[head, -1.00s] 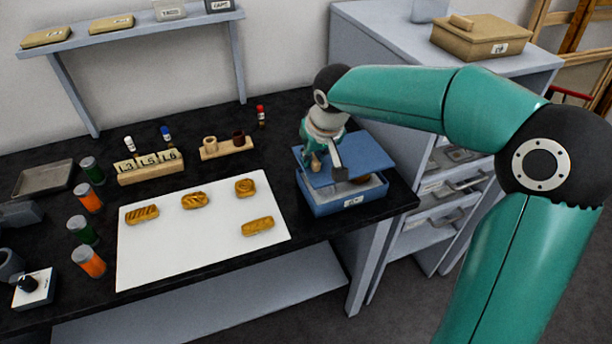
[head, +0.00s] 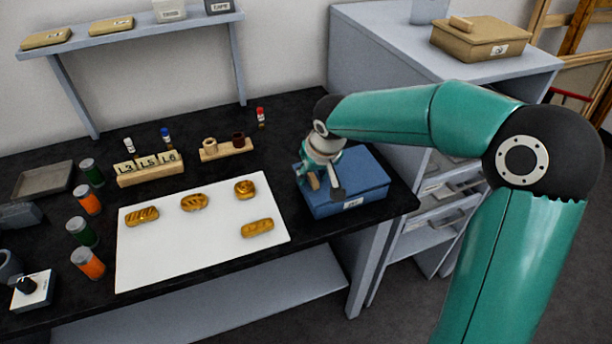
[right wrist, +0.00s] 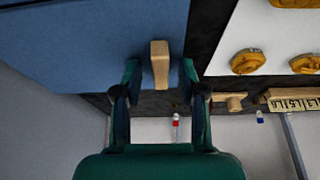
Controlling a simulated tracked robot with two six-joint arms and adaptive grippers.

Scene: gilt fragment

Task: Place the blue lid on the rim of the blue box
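The blue lid (head: 358,175) lies over the blue box (head: 368,200) at the right end of the black table and covers its opening. It looks level and resting on the rim, though my gripper hides its left part. My right gripper (head: 323,186) is over the left part of the lid, pointing down. In the right wrist view the lid's wooden handle (right wrist: 160,65) stands between the two fingers (right wrist: 160,78), with a gap on each side, so the gripper is open around it. My left gripper is not in view.
A white sheet (head: 190,255) with several golden pieces lies left of the box. A wooden holder (head: 227,149) stands behind the sheet. A grey cabinet (head: 365,60) carrying a tan box (head: 480,38) stands to the right. Orange and green cylinders line the sheet's left side.

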